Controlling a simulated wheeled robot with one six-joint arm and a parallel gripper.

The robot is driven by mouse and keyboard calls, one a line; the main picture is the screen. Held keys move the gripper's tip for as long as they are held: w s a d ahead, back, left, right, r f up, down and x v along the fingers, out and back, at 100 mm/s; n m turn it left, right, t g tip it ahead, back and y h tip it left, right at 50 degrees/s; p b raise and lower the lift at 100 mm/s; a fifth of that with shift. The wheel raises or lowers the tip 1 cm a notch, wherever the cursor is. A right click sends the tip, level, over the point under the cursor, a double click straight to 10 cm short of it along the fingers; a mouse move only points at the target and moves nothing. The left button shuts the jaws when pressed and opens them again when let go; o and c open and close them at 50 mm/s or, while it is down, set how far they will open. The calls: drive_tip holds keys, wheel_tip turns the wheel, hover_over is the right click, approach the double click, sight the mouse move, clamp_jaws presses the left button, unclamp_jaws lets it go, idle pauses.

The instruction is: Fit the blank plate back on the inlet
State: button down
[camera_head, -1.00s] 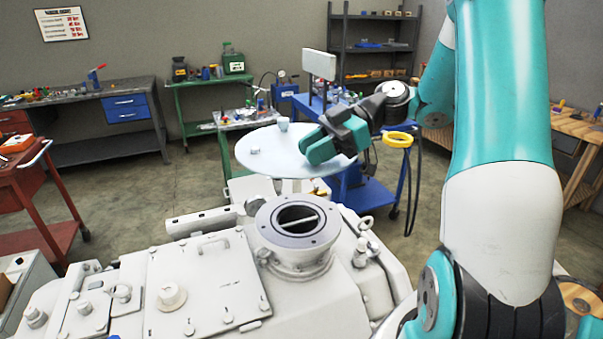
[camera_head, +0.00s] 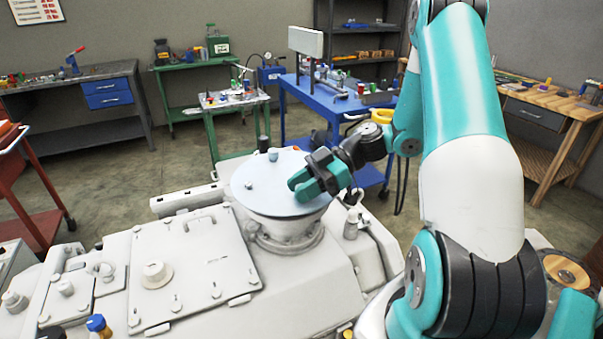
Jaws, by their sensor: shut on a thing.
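The blank plate (camera_head: 255,192) is a pale round disc with small knobs on its upper face. It lies over the round inlet (camera_head: 285,237) of the white machine, covering the opening. Whether it touches the flange, or is centred on it, I cannot tell. My gripper (camera_head: 318,183), teal and black, is shut on the plate at its right side. The fingertips partly hide that part of the plate. The inlet's bore and flange face are hidden under the plate.
The white machine housing (camera_head: 185,270) has a flat lid with a handle, knobs and bolts left of the inlet. A fitting (camera_head: 352,222) stands up to the right. Behind are a blue cart (camera_head: 345,110), a green cart (camera_head: 222,104) and a workbench (camera_head: 105,95). Open floor lies between.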

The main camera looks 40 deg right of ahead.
drive_tip(key=shift+f, duration=1.2)
drive_tip(key=shift+f, duration=0.25)
drive_tip(key=c, duration=0.9)
unclamp_jaws()
drive_tip(key=shift+o, duration=0.2)
